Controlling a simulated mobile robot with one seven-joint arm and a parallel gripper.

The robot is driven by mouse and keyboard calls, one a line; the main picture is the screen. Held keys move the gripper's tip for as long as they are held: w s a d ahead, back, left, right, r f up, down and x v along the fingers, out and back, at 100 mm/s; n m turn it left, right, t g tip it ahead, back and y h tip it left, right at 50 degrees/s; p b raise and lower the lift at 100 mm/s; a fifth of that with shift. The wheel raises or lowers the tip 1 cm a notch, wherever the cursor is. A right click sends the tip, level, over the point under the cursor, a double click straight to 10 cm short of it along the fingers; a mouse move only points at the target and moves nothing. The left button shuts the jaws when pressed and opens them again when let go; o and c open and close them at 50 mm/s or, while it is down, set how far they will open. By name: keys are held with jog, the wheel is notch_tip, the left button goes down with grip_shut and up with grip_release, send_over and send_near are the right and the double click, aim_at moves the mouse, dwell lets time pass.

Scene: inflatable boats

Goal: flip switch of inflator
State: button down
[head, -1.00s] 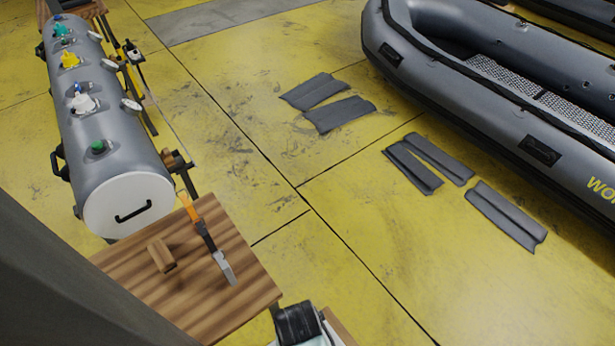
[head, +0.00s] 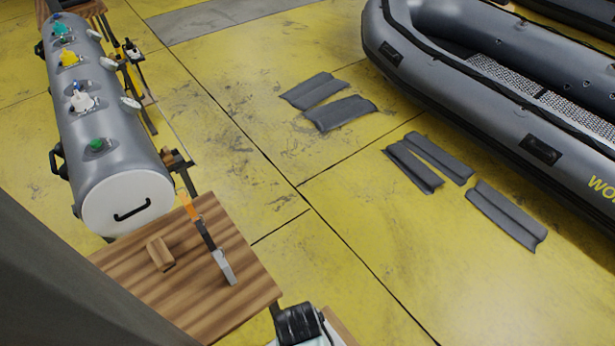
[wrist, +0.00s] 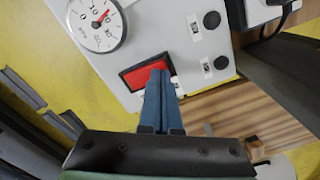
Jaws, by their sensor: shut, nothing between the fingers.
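The inflator (wrist: 130,68) shows in the wrist view as a light grey panel with a round gauge (wrist: 96,24). Its red rocker switch (wrist: 138,74) sits in a black frame in the middle of the panel. My gripper (wrist: 160,76) is shut and empty. Its blue fingertips are at the right part of the red switch and cover some of it. They look to be touching or very close, but I cannot tell which. I cannot tell the switch's position.
Black round knobs (wrist: 221,62) sit right of the switch. In the head view, a wooden table (head: 190,310) holds a tool (head: 207,237) and a small wooden block (head: 160,254).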

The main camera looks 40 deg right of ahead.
jog(key=shift+f, duration=0.35)
jog(key=shift+r, duration=0.1)
notch_tip(320, 180, up, 7)
jog(key=p, duration=0.7)
dwell(0.6)
